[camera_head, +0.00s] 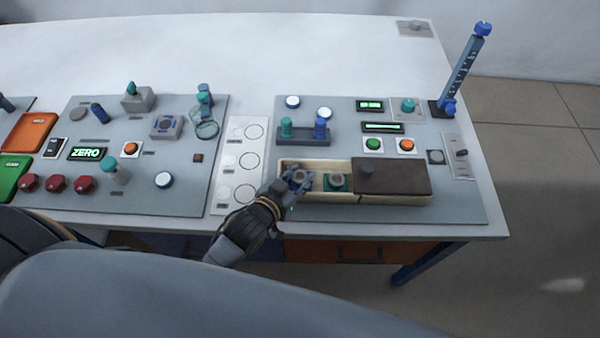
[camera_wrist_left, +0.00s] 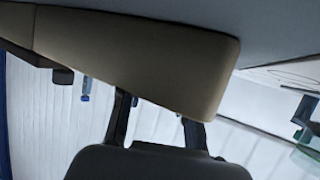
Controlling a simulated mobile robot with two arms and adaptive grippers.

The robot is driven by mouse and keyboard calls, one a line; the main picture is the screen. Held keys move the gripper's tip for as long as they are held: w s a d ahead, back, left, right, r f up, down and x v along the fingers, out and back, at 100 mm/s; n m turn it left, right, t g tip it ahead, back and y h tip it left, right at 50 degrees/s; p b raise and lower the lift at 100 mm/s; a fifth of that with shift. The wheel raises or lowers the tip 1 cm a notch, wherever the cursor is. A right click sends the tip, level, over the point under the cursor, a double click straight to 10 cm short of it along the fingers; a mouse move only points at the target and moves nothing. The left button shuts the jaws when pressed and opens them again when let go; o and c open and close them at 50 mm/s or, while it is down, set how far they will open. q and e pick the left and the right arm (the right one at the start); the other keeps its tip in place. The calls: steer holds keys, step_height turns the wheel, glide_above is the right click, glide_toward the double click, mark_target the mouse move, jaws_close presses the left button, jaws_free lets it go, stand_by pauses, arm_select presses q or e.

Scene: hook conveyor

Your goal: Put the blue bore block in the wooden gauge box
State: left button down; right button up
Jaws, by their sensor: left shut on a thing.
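The wooden gauge box (camera_head: 318,166) stands on the right panel of the bench. A dark brown lid (camera_head: 392,178) covers its right part, and its left part is open. A teal block with a round bore (camera_head: 336,181) sits in the open part. My left gripper (camera_head: 298,178) is over the box's left end, shut on the blue bore block (camera_head: 299,176), which the fingers partly hide. I cannot tell whether the block touches the box floor. In the left wrist view the fingers (camera_wrist_left: 158,126) show dark below a large tan surface, and the block cannot be made out. My right gripper is out of view.
Behind the box stands a grey rack (camera_head: 303,138) with a teal and a blue plug. A white sheet with circles (camera_head: 240,160) lies left of it. A blue upright gauge (camera_head: 468,68) stands at the back right.

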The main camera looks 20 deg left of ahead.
arm_select(q)
steer(key=c, duration=1.3)
jaws_free()
steer(key=shift+o, duration=0.2)
steer(key=shift+r, duration=0.1)
steer(key=shift+w+r, duration=0.1)
steer(key=shift+r, duration=0.3)
steer(key=shift+s+r, duration=0.2)
steer(key=shift+s, duration=0.15)
steer(key=b+v, duration=0.1)
steer(key=v, duration=0.9)
steer(key=shift+s+a, duration=0.1)
steer(key=shift+s+a+r, duration=0.1)
steer(key=shift+s+r, duration=0.25)
steer(key=shift+s, duration=0.2)
